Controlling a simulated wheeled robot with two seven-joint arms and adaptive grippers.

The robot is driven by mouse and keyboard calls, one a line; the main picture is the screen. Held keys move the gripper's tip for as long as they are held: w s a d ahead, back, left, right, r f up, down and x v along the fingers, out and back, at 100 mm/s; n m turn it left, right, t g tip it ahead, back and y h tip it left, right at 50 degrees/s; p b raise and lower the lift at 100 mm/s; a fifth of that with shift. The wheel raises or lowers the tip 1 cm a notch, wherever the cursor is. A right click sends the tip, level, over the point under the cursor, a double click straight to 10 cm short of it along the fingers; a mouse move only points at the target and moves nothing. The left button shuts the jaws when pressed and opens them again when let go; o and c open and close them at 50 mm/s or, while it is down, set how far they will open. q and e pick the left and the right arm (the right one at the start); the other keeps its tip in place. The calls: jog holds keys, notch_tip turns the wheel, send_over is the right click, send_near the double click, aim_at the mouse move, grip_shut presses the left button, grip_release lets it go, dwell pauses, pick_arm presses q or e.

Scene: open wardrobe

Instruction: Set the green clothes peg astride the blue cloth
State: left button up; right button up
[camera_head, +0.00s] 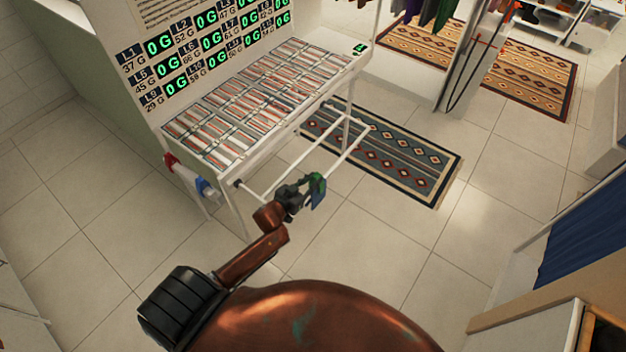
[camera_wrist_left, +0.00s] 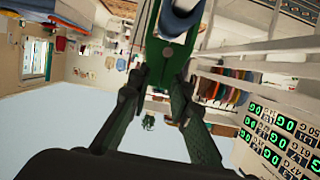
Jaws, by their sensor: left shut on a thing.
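My left gripper (camera_head: 303,191) is shut on the green clothes peg (camera_head: 317,190), in front of the table's rails and above the floor. In the left wrist view the green peg (camera_wrist_left: 164,52) stands out between the two dark fingers (camera_wrist_left: 157,84). A small blue cloth (camera_head: 206,188) hangs at the table's left front side, beside white and red ones. My right gripper is not in view.
A table (camera_head: 225,152) with a sloping panel of green-lit displays stands behind the gripper. White rails (camera_head: 290,172) jut from its front. A patterned rug (camera_head: 395,160) lies on the tiles. A larger blue cloth (camera_head: 590,235) hangs at the right. The floor between is clear.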

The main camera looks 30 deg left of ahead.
pick_arm(q)
jog(key=o, duration=1)
jog(key=v, duration=1.2)
